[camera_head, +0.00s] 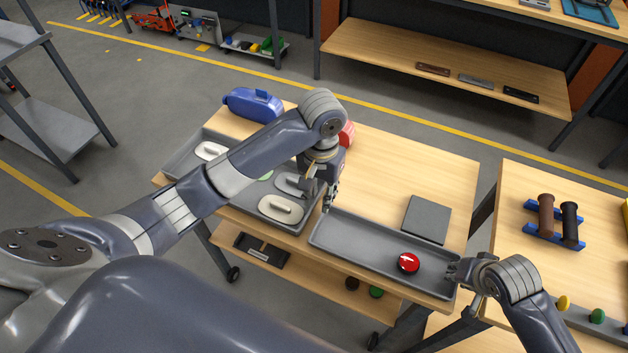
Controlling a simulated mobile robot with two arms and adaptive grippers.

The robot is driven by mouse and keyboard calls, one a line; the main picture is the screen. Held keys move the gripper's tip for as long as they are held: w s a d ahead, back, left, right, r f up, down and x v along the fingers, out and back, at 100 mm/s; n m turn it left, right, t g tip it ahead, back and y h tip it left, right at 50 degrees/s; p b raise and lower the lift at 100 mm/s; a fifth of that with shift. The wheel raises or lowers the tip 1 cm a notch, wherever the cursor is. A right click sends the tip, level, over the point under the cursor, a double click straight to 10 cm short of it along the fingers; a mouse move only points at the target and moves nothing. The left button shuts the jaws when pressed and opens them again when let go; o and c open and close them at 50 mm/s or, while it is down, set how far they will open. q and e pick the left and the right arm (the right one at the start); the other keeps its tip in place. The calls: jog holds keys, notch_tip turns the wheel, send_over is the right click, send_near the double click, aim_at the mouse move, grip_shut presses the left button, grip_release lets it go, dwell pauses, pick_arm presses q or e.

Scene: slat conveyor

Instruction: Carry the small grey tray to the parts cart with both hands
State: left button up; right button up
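A shallow grey tray (350,242) lies on the wooden top of a wheeled table (385,165). A red round piece with a white mark (408,262) sits in its right half. My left gripper (328,202) points down at the tray's left end, close to the rim. My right gripper (451,271) is at the tray's right end, fingers towards the rim. I cannot tell whether either gripper touches the tray, and the finger gaps are too small to read. Which thing is the parts cart is not clear; a grey metal shelf unit (62,128) stands at far left.
A larger grey tray (187,160) with several pale handled pieces lies left of the small tray, partly behind my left arm. A dark grey square plate (427,219) lies behind it. A blue container (252,104) stands at the back. Another wooden table (515,255) stands close at right.

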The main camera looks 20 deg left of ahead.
jog(key=v, duration=1.1)
pick_arm(q)
jog(key=shift+s, duration=0.1)
